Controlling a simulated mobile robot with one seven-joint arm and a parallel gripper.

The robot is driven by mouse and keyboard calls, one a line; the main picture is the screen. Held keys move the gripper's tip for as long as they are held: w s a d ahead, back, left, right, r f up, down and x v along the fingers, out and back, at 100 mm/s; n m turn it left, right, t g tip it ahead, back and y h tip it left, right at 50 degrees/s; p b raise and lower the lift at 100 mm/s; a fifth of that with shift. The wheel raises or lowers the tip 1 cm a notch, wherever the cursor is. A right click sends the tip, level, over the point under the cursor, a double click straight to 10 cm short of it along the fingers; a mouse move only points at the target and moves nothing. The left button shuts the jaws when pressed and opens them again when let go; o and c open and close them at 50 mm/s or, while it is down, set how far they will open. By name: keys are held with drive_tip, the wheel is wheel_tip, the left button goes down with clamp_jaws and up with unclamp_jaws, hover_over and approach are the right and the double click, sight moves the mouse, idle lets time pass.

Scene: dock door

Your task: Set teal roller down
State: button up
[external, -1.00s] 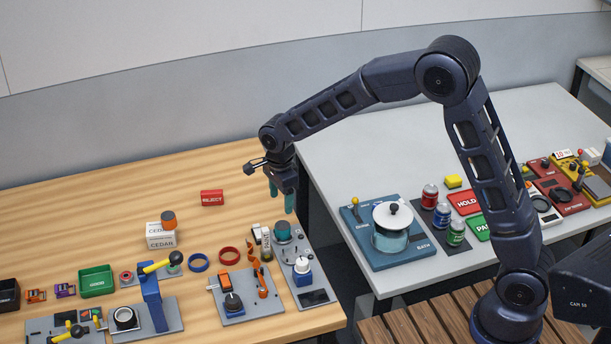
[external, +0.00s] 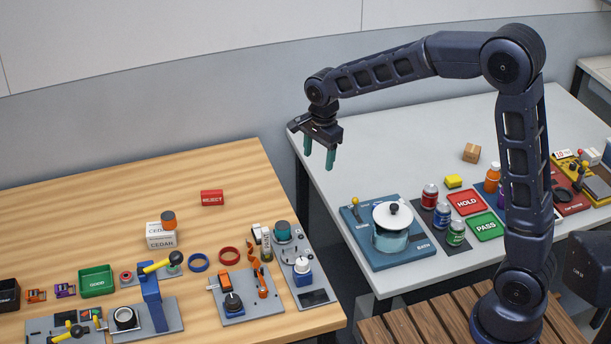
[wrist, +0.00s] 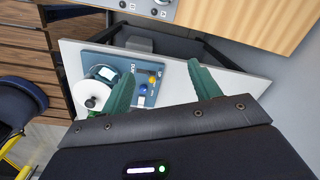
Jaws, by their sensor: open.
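The teal roller (external: 282,231) stands upright at the back end of a grey panel (external: 316,297) near the right edge of the wooden table. My gripper (external: 320,160) is in the air over the left back part of the grey table, up and to the right of the roller and clear of it. Its two green fingers are apart with nothing between them. In the wrist view my gripper (wrist: 163,82) also shows spread, empty fingers. I cannot make out the roller in the wrist view.
On the grey table, a blue bath base (external: 385,255) carries a lidded pot (external: 391,228), beside several cans and the red HOLD (external: 467,202) and green PASS (external: 484,227) pads. The wooden table (external: 100,215) holds many fixtures toward its front. A gap separates the tables.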

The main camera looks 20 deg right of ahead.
drive_tip(key=s+d+r+n+t, duration=0.1)
drive_tip(key=s+d+r+n, duration=0.3)
drive_tip(key=d, duration=0.7)
drive_tip(key=s+d+r+n+t, duration=0.1)
drive_tip(key=s+d+r+n, duration=0.1)
drive_tip(key=s+d+r, duration=0.75)
drive_tip(key=s+d+f+n+t, duration=0.1)
drive_tip(key=s+d+f+n, duration=0.1)
drive_tip(key=s+d, duration=0.4)
drive_tip(key=s+d+f+n+t, duration=0.1)
drive_tip(key=s+d+f+n, duration=0.1)
drive_tip(key=s+d+n, duration=0.2)
drive_tip(key=s+d, duration=0.3)
drive_tip(key=d, duration=0.1)
drive_tip(key=shift+s+f+n+h, duration=0.2)
drive_tip(key=shift+n+h, duration=0.1)
drive_tip(key=shift+n, duration=0.1)
